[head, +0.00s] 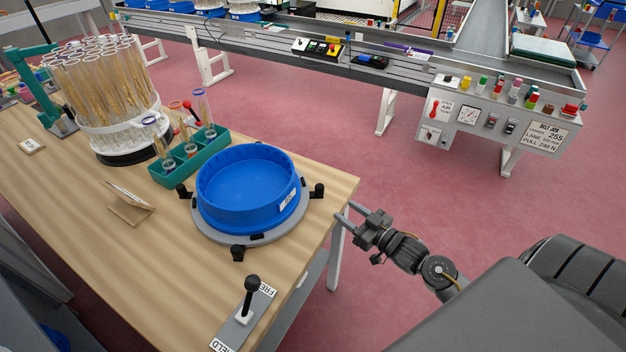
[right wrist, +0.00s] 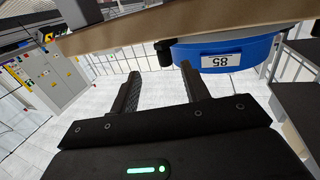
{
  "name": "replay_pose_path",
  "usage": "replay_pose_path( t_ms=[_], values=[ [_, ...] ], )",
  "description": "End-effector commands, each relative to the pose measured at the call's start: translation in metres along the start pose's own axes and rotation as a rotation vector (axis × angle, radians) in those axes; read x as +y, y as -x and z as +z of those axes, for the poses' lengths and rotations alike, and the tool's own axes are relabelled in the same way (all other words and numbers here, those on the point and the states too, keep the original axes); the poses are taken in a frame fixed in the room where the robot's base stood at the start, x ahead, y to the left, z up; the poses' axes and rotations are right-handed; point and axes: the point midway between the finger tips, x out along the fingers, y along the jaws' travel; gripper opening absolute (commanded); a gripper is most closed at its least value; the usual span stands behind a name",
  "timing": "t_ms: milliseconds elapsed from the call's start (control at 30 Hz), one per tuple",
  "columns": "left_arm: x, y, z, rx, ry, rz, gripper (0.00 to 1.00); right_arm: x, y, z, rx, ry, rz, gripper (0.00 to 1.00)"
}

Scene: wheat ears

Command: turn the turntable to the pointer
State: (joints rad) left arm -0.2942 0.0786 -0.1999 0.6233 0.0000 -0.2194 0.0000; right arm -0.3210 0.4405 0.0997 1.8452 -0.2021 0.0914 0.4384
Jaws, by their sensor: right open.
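A grey round turntable (head: 248,238) with several black knobs (head: 318,190) around its rim sits near the right edge of the wooden table. A blue round tub (head: 215,213) stands on it, with a white label at its right front. The tub also shows in the right wrist view (right wrist: 262,50), its label reading 85 upside down. I cannot make out a pointer for certain. My right gripper (head: 345,211) is open and empty, just off the table's right edge and apart from the turntable; its two fingers show in the right wrist view (right wrist: 162,72). My left gripper is out of view.
A lever (head: 251,288) on a plate marked FREE and HELD stands at the table's front corner. A green rack (head: 187,168) with tubes is behind the tub. A white carousel (head: 128,138) of wheat ears and a tan folded card (head: 126,214) are left.

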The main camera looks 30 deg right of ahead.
Motion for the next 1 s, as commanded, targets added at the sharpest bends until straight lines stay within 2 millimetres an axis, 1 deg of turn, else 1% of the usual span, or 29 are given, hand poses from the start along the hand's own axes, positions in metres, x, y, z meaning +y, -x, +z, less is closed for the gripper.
replay_pose_path(
  t_ms=[33, 100, 267, 367, 467, 700, 833, 1000],
  values=[
    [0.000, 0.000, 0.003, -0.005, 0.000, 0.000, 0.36, -0.002, 0.000, -0.010, 0.019, 0.003, -0.011, 0.46],
    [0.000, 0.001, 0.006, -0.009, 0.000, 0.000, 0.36, -0.004, -0.001, -0.018, 0.033, 0.005, -0.019, 0.46],
    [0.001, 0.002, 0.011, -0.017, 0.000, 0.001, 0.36, -0.004, -0.004, -0.020, 0.038, 0.005, -0.021, 0.46],
    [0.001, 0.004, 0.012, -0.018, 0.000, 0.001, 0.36, -0.003, -0.013, -0.021, 0.037, 0.005, -0.019, 0.46],
    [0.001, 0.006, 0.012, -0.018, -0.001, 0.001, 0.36, -0.004, -0.029, -0.022, 0.038, 0.006, -0.020, 0.46],
    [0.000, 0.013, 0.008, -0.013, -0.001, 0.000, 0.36, -0.004, -0.075, -0.024, 0.038, 0.006, -0.019, 0.46],
    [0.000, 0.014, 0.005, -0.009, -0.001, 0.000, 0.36, -0.005, -0.093, -0.023, 0.036, 0.005, -0.019, 0.46],
    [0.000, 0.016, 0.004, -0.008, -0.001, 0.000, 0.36, -0.005, -0.106, -0.023, 0.036, 0.006, -0.019, 0.46]
  ],
)
